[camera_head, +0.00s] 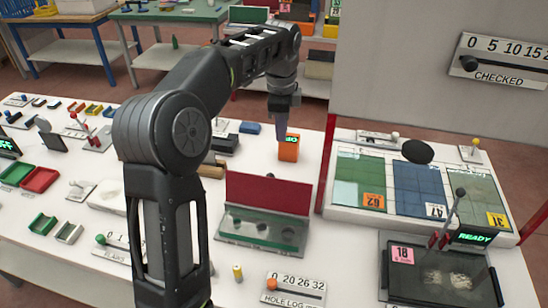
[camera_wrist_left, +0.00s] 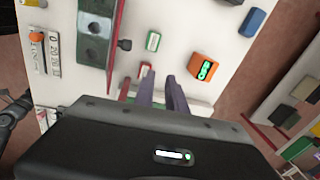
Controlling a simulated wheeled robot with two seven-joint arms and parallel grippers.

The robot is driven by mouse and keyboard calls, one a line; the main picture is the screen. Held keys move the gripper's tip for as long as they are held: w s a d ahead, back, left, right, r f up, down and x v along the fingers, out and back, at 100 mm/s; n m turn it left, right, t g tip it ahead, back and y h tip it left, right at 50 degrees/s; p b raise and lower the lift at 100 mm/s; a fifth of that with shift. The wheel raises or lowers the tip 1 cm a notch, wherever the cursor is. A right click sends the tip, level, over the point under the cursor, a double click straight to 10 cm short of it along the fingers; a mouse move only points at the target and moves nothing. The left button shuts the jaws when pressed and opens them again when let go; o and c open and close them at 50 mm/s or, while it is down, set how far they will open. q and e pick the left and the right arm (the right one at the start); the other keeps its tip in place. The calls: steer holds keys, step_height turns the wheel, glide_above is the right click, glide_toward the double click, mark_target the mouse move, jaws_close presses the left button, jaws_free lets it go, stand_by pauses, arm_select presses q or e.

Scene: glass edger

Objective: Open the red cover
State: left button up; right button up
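The red cover (camera_head: 268,192) is a flat panel standing up along the back edge of a grey-green case (camera_head: 234,236) with round recesses, which lies exposed. In the left wrist view the cover (camera_wrist_left: 116,38) shows nearly edge-on as a thin red strip beside the case (camera_wrist_left: 95,25). My left gripper (camera_head: 283,138) points down beyond the cover, apart from it, near a small orange box with a green display (camera_head: 288,153). In the left wrist view the fingers (camera_wrist_left: 160,76) stand apart with nothing seen between them. My right gripper is out of view.
A tray with green and blue panels (camera_head: 375,211) stands to the right, with a dark scale-like device (camera_head: 445,275) in front. Red and green bins (camera_head: 40,179) lie at the left. A label plate with an orange knob (camera_head: 290,289) is in front of the case.

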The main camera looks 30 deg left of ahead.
arm_select(q)
steer(key=n, duration=0.4)
steer(key=shift+f+b, duration=0.25)
steer(key=shift+b, duration=0.05)
steer(key=shift+c, duration=1.4)
steer(key=n, duration=0.3)
steer(key=shift+s+a, duration=0.1)
jaws_close()
steer(key=n, duration=1)
steer(key=shift+s+a+r+g, duration=0.15)
steer(key=shift+s+a+g, duration=0.15)
steer(key=shift+s, duration=0.1)
